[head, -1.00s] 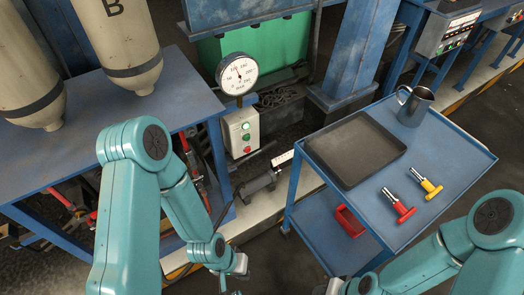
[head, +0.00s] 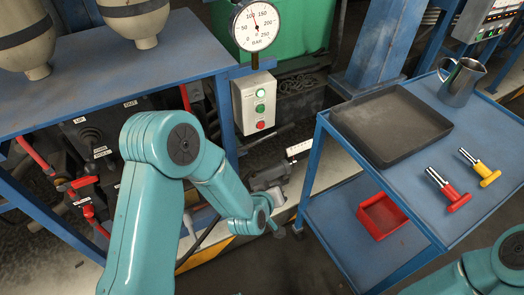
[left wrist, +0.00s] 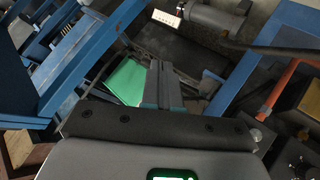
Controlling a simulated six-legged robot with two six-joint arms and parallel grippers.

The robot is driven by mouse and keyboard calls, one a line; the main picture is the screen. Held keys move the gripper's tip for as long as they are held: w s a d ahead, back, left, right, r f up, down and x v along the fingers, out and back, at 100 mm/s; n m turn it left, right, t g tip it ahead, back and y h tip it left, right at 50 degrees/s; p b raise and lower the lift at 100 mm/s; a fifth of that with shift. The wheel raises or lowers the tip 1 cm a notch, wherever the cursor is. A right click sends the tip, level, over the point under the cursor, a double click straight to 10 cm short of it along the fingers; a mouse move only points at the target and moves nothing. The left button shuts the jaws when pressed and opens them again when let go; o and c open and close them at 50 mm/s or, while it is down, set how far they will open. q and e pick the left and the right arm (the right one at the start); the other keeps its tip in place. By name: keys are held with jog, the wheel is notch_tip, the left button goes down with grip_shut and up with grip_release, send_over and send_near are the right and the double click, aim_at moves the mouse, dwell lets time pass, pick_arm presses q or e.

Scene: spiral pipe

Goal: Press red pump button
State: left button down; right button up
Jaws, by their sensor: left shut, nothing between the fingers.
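The red pump button (head: 260,125) is the lowest on a pale control box (head: 255,102), below two green buttons. The box hangs under a round pressure gauge (head: 256,25) marked BAR. My left arm reaches in from the left, and its wrist is below and in front of the box, clear of the button. My left gripper (left wrist: 162,68) shows in the left wrist view with its fingers shut and nothing between them. I cannot make out the red button in that view. Part of my right arm shows at the lower right of the head view, but its gripper is out of view.
A blue cart (head: 415,190) on the right holds a dark tray (head: 390,125), a metal jug (head: 460,80), and red (head: 450,192) and yellow (head: 480,168) handled tools. A red bin (head: 382,215) sits on its lower shelf. A blue bench (head: 100,85) with tanks stands left.

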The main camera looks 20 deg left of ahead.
aim_at(261, 126)
pick_arm(q)
jog(key=w+a+r+n+t+y+b, duration=0.1)
jog(key=w+r+n+t+y+b, duration=0.3)
jog(key=b, duration=0.6)
jog(key=w+r+n+t, duration=0.1)
jog(key=w+r+t, duration=0.1)
jog(key=w+t, duration=0.1)
jog(key=shift+w+r, duration=0.2)
jog(key=shift+w, duration=0.1)
pick_arm(e)
notch_tip(261, 126, down, 13)
jog(key=shift+f, duration=0.2)
jog(key=shift+w+d, duration=0.1)
pick_arm(q)
jog(key=w+a, duration=0.6)
jog(key=shift+a+p, duration=0.25)
jog(key=shift+p, duration=0.15)
pick_arm(e)
jog(key=shift+r, duration=0.3)
pick_arm(q)
jog(key=shift+f, duration=0.1)
pick_arm(e)
jog(key=shift+f, duration=0.1)
